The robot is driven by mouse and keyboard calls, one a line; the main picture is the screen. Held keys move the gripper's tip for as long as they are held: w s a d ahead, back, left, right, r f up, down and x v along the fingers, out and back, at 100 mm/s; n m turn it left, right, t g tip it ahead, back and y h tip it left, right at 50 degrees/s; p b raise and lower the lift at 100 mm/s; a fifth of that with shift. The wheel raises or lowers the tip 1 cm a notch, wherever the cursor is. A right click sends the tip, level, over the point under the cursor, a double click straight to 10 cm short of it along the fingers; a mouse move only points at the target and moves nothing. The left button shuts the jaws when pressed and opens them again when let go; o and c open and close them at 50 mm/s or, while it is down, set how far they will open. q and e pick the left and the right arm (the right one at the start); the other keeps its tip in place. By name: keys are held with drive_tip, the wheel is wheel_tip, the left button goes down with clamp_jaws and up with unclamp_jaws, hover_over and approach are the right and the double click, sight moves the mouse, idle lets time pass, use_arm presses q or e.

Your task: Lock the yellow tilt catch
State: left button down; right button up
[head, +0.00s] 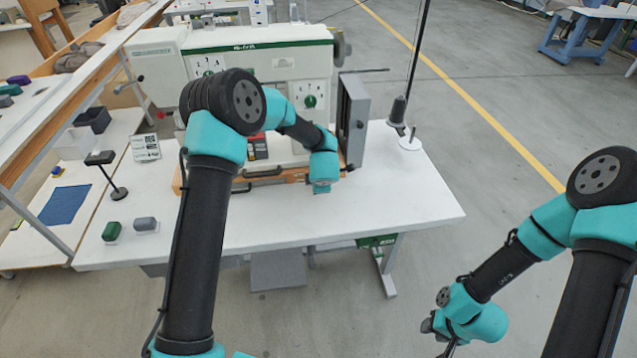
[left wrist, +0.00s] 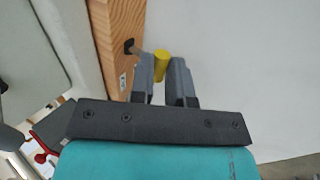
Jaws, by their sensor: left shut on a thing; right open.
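In the left wrist view the yellow tilt catch (left wrist: 161,66) is a small yellow cylinder on a thin stem beside the edge of a wooden board (left wrist: 122,35). My left gripper (left wrist: 165,75) is shut on the yellow catch, with a grey finger on each side of it. In the head view my left wrist hides this gripper and the catch at the front right of the machine's wooden base (head: 293,179). My right gripper (head: 440,342) is open and low at the bottom of the head view, away from the table, with only part of it showing.
The pale green and white machine (head: 270,68) stands on the white table (head: 400,205). A grey panel (head: 353,120) and a thread stand (head: 409,142) are at its right. Green (head: 111,231) and grey (head: 146,224) blocks lie front left. The table's right front is clear.

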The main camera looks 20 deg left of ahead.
use_arm(q)
drive_tip(key=shift+w+a+r+g, duration=0.1)
drive_tip(key=shift+r+g, duration=0.1)
drive_tip(key=shift+g, duration=0.4)
drive_tip(key=shift+w+a+r+g+h, duration=0.1)
drive_tip(key=shift+w+r+g+h, duration=0.1)
drive_tip(key=shift+r+g+h, duration=0.35)
drive_tip(key=shift+g, duration=0.25)
drive_tip(key=c, duration=1.1)
unclamp_jaws()
drive_tip(key=shift+f, duration=0.1)
drive_tip(key=v, duration=1.7)
drive_tip(key=shift+r, duration=0.2)
drive_tip(key=shift+s, duration=0.1)
